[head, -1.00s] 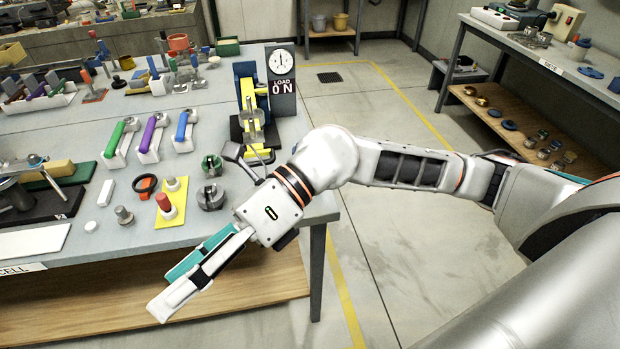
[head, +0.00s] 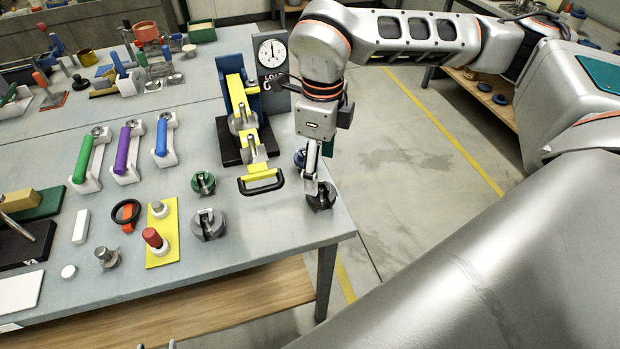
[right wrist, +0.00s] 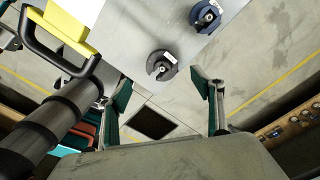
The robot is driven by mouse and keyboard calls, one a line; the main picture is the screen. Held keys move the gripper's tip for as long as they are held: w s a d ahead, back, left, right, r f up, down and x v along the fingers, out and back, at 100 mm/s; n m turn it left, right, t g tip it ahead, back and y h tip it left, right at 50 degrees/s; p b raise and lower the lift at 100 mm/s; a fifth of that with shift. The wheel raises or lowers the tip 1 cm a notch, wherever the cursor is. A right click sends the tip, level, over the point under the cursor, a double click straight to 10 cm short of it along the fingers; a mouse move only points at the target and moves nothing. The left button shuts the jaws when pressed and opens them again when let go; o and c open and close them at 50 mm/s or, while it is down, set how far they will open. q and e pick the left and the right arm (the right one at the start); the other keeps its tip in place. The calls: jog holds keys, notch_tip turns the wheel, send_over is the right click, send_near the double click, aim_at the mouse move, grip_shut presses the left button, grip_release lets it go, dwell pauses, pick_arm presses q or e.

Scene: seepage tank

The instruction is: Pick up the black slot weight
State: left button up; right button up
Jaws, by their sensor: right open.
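The black slot weight (head: 321,197) sits near the right edge of the grey bench, a dark slotted disc with a lighter label. It also shows in the right wrist view (right wrist: 163,69), beyond and between the fingertips. My right gripper (head: 312,182) points down over it and partly hides it in the head view. In the right wrist view the gripper (right wrist: 163,84) has its fingers spread with nothing between them. A blue slot weight (right wrist: 206,16) lies close by; in the head view it is partly hidden behind my gripper. Two small tips at the bottom edge of the head view may be my left gripper.
A grey slot weight (head: 208,224) and a green one (head: 203,183) stand to the left. A yellow stand with a black handle (head: 262,182) and a dial gauge (head: 272,54) are close to my right gripper. The bench ends just right of the black weight.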

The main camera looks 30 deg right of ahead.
aim_at(321, 189)
jog(key=shift+s+f, duration=0.15)
jog(key=shift+f, duration=0.45)
jog(key=shift+s+f, duration=0.15)
jog(key=shift+f, duration=0.45)
jog(key=f, duration=0.4)
jog(key=shift+w+d+f+p, duration=0.2)
jog(key=shift+d+p, duration=0.05)
jog(key=shift+p, duration=0.1)
pick_arm(q)
jog(key=shift+s, duration=0.65)
pick_arm(e)
jog(key=shift+w+f, duration=0.1)
jog(key=shift+f, duration=0.25)
jog(key=c, duration=1.6)
